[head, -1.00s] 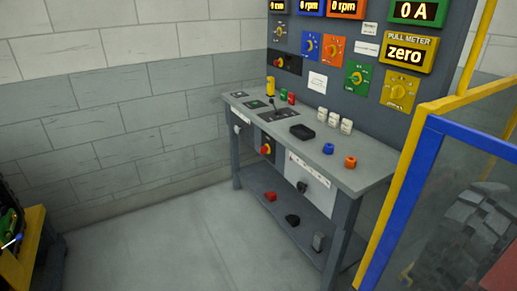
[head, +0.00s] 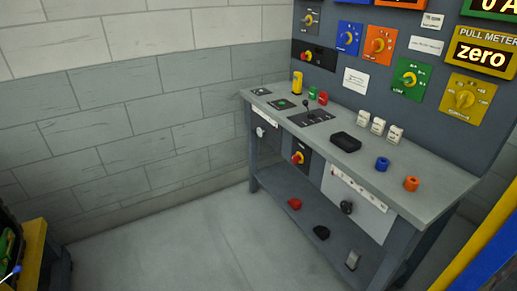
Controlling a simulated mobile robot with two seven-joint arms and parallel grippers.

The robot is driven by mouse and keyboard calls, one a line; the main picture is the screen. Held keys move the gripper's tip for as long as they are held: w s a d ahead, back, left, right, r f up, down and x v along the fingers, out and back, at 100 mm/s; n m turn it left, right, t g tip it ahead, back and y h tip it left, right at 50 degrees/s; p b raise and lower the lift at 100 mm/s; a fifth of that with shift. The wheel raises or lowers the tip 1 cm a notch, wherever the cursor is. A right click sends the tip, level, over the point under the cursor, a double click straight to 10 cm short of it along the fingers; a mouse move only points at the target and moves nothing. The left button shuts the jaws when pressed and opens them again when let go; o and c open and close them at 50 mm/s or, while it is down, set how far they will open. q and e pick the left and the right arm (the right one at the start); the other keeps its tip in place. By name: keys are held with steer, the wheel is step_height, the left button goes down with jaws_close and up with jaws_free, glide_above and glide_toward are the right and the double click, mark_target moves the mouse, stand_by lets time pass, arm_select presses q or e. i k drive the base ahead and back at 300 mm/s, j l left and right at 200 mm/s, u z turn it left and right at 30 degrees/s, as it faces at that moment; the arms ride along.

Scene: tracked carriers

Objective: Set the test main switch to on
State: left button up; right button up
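A test bench (head: 420,172) stands against the wall, with a tall dark control panel (head: 340,85) behind it. A red-and-yellow rotary switch (head: 297,158) sits on a dark plate on the bench's front. Another dark plate low on the panel carries a small red-and-yellow knob (head: 305,56). I cannot read which one is labelled as the test main switch, or the position of either knob. The pull meter display (head: 482,54) reads "zero". Neither of my grippers is in view.
On the bench top are a yellow upright control (head: 297,83), a black lever (head: 307,108), a black tray (head: 346,138), and blue (head: 382,163) and orange (head: 411,183) rings. A blue-and-yellow frame (head: 490,245) stands at right. The floor (head: 190,240) before the bench is clear.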

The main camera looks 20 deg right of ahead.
mark_target(296, 157)
steer(key=i+j+u, duration=0.25)
steer(key=i, duration=0.3)
steer(key=i+u, duration=0.25)
steer(key=i, duration=0.35)
steer(key=i+j+z, duration=0.1)
steer(key=i+z, duration=0.25)
steer(key=i, duration=0.15)
steer(key=i+j+z, duration=0.3)
steer(key=i, duration=0.2)
steer(key=i+j+z, duration=0.15)
steer(key=i+z, duration=0.15)
steer(key=z, duration=0.2)
steer(key=i+j+z, duration=0.2)
steer(key=z, duration=0.25)
steer(key=i+j+z, duration=0.2)
steer(key=j+z, duration=0.3)
steer(key=i+j+z, duration=0.1)
steer(key=j+z, duration=0.2)
steer(key=z, duration=0.2)
steer(key=j+z, duration=0.5)
steer(key=i+l, duration=0.05)
